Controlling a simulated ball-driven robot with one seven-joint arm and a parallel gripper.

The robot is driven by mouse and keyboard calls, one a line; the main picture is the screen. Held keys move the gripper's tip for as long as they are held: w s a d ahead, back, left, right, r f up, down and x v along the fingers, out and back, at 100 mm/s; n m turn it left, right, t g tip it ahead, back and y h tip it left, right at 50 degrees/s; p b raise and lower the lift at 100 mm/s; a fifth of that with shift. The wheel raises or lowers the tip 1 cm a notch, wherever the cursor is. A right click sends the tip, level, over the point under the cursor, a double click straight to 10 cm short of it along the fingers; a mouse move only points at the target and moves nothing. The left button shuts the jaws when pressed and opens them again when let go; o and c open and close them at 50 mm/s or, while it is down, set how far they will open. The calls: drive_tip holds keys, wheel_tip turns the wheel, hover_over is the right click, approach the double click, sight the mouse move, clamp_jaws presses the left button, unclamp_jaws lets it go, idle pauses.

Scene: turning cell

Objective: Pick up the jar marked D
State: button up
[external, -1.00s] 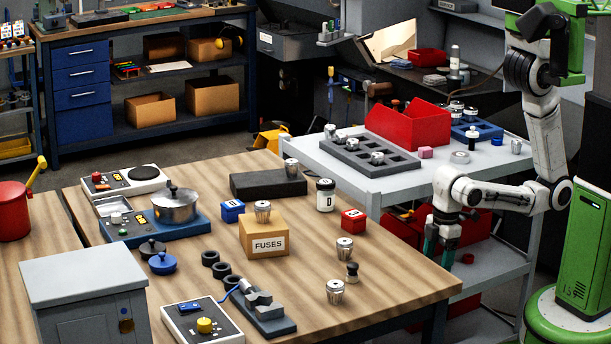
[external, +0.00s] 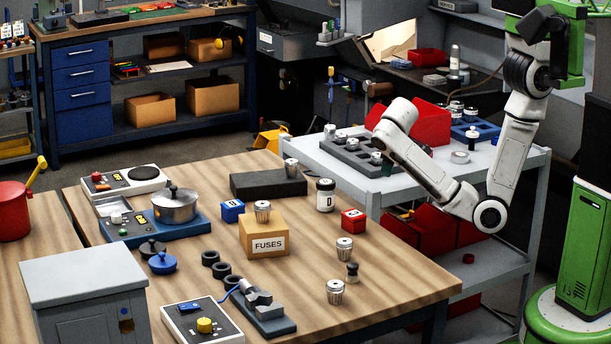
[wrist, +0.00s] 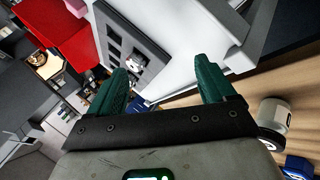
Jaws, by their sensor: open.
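The jar marked D (external: 325,195) is white with a black lid. It stands upright on the wooden table near the edge facing the cart. In the wrist view a white jar with a dark mark (wrist: 275,113), likely the same one, shows at the right edge, outside the fingers. My gripper (wrist: 166,80) has two green fingers spread apart with nothing between them. In the external view my wrist is raised over the cart, right of the jar and apart from it; the fingers are mostly hidden there.
A cardboard FUSES box (external: 264,238), a red box (external: 353,220) and a dark block (external: 268,184) are near the jar. The cart (external: 373,192) holds a grey slotted tray (external: 345,157) and a red bin (external: 425,122).

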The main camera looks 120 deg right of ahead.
drive_tip(key=w+d+m+y+b, duration=0.2)
drive_tip(key=w+m, duration=0.2)
wheel_tip(320, 180, up, 4)
drive_tip(key=m+t+y+b, duration=0.4)
drive_tip(key=y+b, duration=0.1)
drive_tip(key=b, duration=0.1)
hover_over(326, 182)
drive_tip(key=s, duration=0.1)
drive_tip(key=shift+f, duration=0.1)
wheel_tip(326, 182, down, 5)
drive_tip(key=shift+w+f, duration=0.1)
drive_tip(key=shift+f, duration=0.05)
drive_tip(key=shift+w+f, duration=0.2)
drive_tip(key=shift+f, duration=1.15)
drive_tip(key=shift+w+f, duration=0.15)
drive_tip(key=shift+f, duration=1.15)
drive_tip(key=shift+c, duration=0.3)
drive_tip(key=c, duration=1)
drive_tip(key=shift+c, duration=0.3)
